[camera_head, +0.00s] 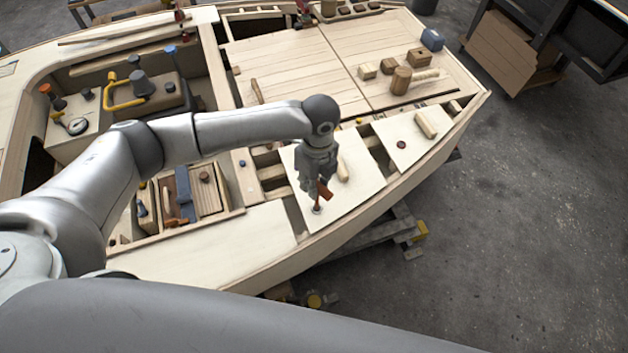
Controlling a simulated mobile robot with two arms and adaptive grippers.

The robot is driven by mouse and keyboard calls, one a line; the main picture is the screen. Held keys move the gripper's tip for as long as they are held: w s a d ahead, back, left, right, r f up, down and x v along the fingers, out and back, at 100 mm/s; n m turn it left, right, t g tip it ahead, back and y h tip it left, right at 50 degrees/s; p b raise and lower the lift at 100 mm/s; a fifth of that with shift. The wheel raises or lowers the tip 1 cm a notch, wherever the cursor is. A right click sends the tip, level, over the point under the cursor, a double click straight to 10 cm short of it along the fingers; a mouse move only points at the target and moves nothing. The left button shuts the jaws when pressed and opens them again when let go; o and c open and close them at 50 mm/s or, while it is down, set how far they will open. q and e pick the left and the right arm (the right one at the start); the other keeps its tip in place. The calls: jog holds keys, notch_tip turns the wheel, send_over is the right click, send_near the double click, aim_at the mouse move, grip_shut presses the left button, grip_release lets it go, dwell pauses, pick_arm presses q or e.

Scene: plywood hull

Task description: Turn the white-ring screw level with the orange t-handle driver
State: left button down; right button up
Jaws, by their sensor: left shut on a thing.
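My left gripper (314,182) points down over a pale hatch panel near the hull's front edge. It is shut on the orange t-handle driver (323,190). The driver stands about upright, its lower end at the white-ring screw (317,210) in the panel. The white ring shows as a small pale disc around the driver's tip. The slot of the screw is hidden under the driver, and I cannot tell how far it is turned. My right gripper is not in view.
A wooden mallet (402,80) and wooden blocks lie on the deck at the back right. A wooden bar (343,170) lies on the panel close behind the gripper. An open compartment (195,192) with tools is to the left. Grey floor (520,230) is clear at right.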

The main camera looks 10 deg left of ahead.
pick_arm(q)
jog(key=shift+f, duration=0.1)
jog(key=shift+p, duration=0.45)
jog(key=n+p, duration=0.3)
jog(key=p, duration=0.1)
jog(key=shift+s+a+r+n, duration=0.1)
jog(key=shift+s+r+n, duration=0.2)
jog(key=shift+r, duration=0.05)
jog(key=shift+f+n, duration=0.1)
jog(key=shift+n, duration=0.3)
jog(key=shift+w+f+n, duration=0.1)
jog(key=shift+f+n, duration=0.1)
jog(key=shift+n, duration=0.1)
